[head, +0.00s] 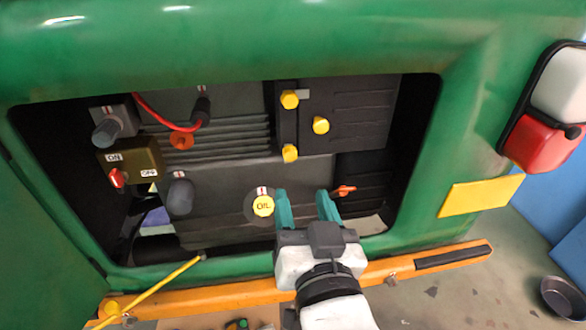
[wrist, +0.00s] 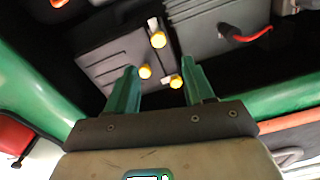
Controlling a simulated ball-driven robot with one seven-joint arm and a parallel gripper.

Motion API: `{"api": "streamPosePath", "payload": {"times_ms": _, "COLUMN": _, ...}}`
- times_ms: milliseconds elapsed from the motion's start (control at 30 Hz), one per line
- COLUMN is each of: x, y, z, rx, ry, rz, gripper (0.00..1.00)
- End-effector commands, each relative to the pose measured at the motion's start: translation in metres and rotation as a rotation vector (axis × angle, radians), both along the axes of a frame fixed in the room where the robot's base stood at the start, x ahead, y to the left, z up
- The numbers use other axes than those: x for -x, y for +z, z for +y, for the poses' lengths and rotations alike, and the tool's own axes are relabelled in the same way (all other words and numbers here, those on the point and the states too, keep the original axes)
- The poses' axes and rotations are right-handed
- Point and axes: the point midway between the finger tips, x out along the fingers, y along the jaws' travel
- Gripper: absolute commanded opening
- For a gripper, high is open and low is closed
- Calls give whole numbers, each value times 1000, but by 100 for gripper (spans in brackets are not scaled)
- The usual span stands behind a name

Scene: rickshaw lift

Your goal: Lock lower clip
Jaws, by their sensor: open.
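In the head view, two yellow clips sit on the left edge of a dark box (head: 350,118) in the engine bay. The lower clip (head: 290,153) is near the box's bottom corner, and the upper clip (head: 289,99) is above it. The wrist view looks turned over, so the lower clip (wrist: 158,40) appears above the upper clip (wrist: 176,82). My gripper (head: 303,200) is open and empty, with its teal fingers pointing into the bay. In the head view it shows below the lower clip, apart from it. I cannot tell whether either clip is latched.
A yellow knob (head: 320,125) sits on the box face. A yellow oil cap (head: 263,206) is just left of my fingers, and an orange handle (head: 343,191) is just right. The green body (head: 470,130) frames the opening. An orange bumper (head: 230,297) runs below.

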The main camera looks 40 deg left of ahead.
Motion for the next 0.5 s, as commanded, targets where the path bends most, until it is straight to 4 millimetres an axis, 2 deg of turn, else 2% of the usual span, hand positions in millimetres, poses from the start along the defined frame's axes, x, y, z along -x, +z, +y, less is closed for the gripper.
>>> {"api": "streamPosePath", "payload": {"times_ms": 500, "x": -55, "y": 1, "z": 62, "rx": 4, "ry": -2, "rz": 2, "gripper": 53}}
